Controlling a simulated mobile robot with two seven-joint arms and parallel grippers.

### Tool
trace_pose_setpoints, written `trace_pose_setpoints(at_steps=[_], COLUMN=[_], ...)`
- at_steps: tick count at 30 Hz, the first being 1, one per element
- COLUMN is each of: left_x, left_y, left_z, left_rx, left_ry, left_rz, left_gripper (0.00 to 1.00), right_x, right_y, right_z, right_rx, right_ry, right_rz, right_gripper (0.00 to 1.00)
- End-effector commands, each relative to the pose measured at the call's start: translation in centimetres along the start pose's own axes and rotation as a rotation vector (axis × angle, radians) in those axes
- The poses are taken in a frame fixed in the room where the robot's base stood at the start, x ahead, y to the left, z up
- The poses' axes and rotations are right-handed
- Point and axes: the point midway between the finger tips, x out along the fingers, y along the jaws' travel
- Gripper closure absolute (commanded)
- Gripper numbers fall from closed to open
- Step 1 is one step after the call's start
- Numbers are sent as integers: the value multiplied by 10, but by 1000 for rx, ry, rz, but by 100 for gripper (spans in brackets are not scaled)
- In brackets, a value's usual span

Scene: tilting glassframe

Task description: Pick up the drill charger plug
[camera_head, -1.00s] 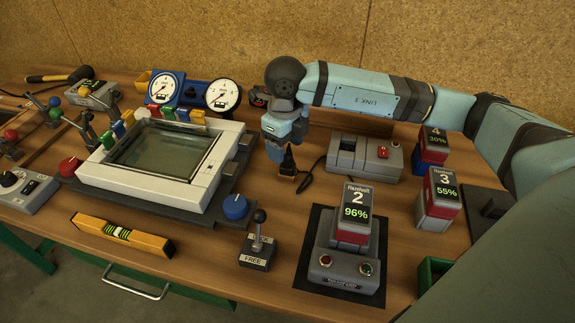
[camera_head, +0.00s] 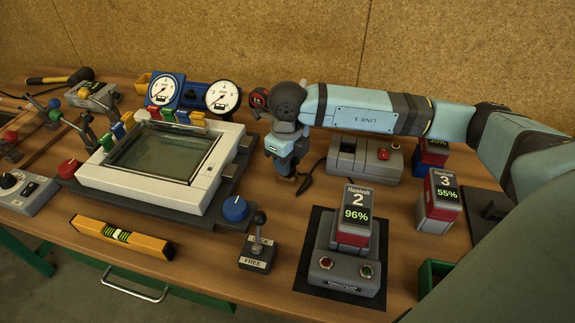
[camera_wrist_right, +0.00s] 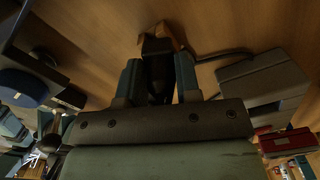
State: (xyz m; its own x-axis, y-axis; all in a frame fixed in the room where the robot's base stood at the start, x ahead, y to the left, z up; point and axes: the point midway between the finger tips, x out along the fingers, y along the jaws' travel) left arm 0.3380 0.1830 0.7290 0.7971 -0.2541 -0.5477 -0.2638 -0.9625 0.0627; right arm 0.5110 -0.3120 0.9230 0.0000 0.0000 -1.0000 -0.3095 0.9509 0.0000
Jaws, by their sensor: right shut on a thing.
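The drill charger plug (camera_wrist_right: 159,68) is a dark, tapered piece with a brownish end, seen in the right wrist view between the two blue-grey fingers. My right gripper (camera_wrist_right: 158,80) is shut on it from both sides. In the head view my right gripper (camera_head: 284,168) points down at the wooden table, just left of the grey charger box (camera_head: 365,158), and mostly hides the plug. A dark cable (camera_wrist_right: 225,53) runs from the plug area towards the box. I cannot tell whether the plug touches the table. My left gripper is not in view.
A framed glass panel (camera_head: 160,155) on a dark base with a blue knob (camera_head: 235,209) stands to the left. A battery marked 2 (camera_head: 355,215) sits in a dock in front. A small lever (camera_head: 258,243) stands nearby. Gauges (camera_head: 222,96) are behind. Bare table lies in front of the gripper.

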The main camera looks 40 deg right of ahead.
Motion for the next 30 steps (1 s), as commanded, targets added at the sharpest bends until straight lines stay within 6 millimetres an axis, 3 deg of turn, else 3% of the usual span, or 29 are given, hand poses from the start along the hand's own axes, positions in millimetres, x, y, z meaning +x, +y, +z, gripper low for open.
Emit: trace_pose_setpoints(at_steps=[5,11,14,24,30], left_x=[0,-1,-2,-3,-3], left_y=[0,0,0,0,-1], left_z=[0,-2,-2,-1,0], left_rx=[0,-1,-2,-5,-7], left_ry=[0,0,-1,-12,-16], left_rz=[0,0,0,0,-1], left_gripper=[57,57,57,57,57], right_x=[-4,-27,-48,-146,-183], right_y=[0,0,0,0,0], right_z=[0,1,1,1,1], right_rx=[0,0,0,-1,0], right_ry=[-1,-4,-5,-5,-3], right_rz=[0,-1,0,-1,0], right_gripper=[90,90,90,90,90])
